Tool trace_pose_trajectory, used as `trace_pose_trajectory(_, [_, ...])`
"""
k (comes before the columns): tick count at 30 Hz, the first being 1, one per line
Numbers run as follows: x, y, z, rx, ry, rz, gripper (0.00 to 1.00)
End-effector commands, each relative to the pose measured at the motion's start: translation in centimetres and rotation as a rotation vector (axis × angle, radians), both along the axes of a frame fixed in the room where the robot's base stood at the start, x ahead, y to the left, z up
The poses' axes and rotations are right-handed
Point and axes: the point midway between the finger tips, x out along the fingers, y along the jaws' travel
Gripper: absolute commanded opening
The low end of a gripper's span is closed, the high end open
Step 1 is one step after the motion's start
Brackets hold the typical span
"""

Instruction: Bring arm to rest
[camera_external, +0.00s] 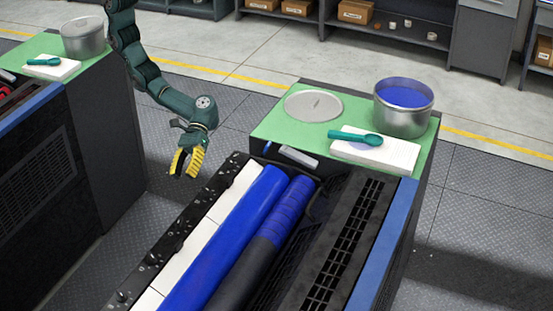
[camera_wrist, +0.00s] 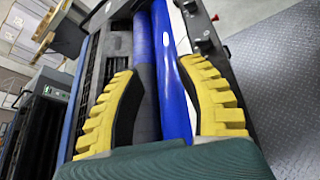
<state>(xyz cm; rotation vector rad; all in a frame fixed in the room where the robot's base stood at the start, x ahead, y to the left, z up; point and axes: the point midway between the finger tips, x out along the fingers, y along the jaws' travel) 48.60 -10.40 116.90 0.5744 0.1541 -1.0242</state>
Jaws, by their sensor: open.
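My gripper (camera_external: 188,162) hangs at the end of my dark green arm, over the floor gap just left of the ink unit with blue rollers. Its yellow ribbed fingers point down and left in the external view. In the wrist view my gripper (camera_wrist: 165,105) shows two yellow fingers spread wide with nothing held between them. The blue rollers (camera_wrist: 174,80) of the ink unit appear beyond and between the fingers, apart from them. The same rollers show in the external view (camera_external: 235,226).
A green-topped surface (camera_external: 277,128) holds a round lid (camera_external: 312,105), an open can of blue ink (camera_external: 403,108), and a teal scoop (camera_external: 355,136) on a white pad (camera_external: 392,156). A second unit at left carries a closed can (camera_external: 83,38). Patterned floor (camera_external: 200,85) is clear between the units.

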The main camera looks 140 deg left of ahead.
Motion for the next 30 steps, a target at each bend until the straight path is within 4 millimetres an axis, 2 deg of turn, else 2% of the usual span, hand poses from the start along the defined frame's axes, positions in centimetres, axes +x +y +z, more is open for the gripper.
trace_pose_trajectory(1, [1.4, -1.1, 3.9, 0.089, -0.118, -0.041, 0.38])
trace_pose_trajectory(4, [3.4, -2.7, 10.9, 0.313, -0.383, -0.103, 0.38])
trace_pose_trajectory(8, [4.7, -4.1, 21.1, 0.659, -0.781, -0.130, 0.38])
trace_pose_trajectory(9, [4.7, -4.3, 24.4, 0.773, -0.902, -0.122, 0.38])
trace_pose_trajectory(11, [4.3, -4.2, 29.4, 0.952, -1.078, -0.091, 0.38])
trace_pose_trajectory(12, [3.7, -4.0, 32.6, 1.075, -1.184, -0.061, 0.38])
trace_pose_trajectory(15, [1.3, -2.6, 40.1, 1.392, -1.402, 0.045, 0.38])
trace_pose_trajectory(18, [-1.9, -0.1, 45.7, 1.724, -1.522, 0.173, 0.38])
trace_pose_trajectory(22, [-5.4, 3.2, 50.0, 2.141, -1.528, 0.279, 0.38])
trace_pose_trajectory(25, [-5.1, 3.9, 50.1, 2.299, -1.503, 0.233, 0.38])
trace_pose_trajectory(30, [-5.1, 3.8, 50.1, 2.343, -1.508, 0.207, 0.38])
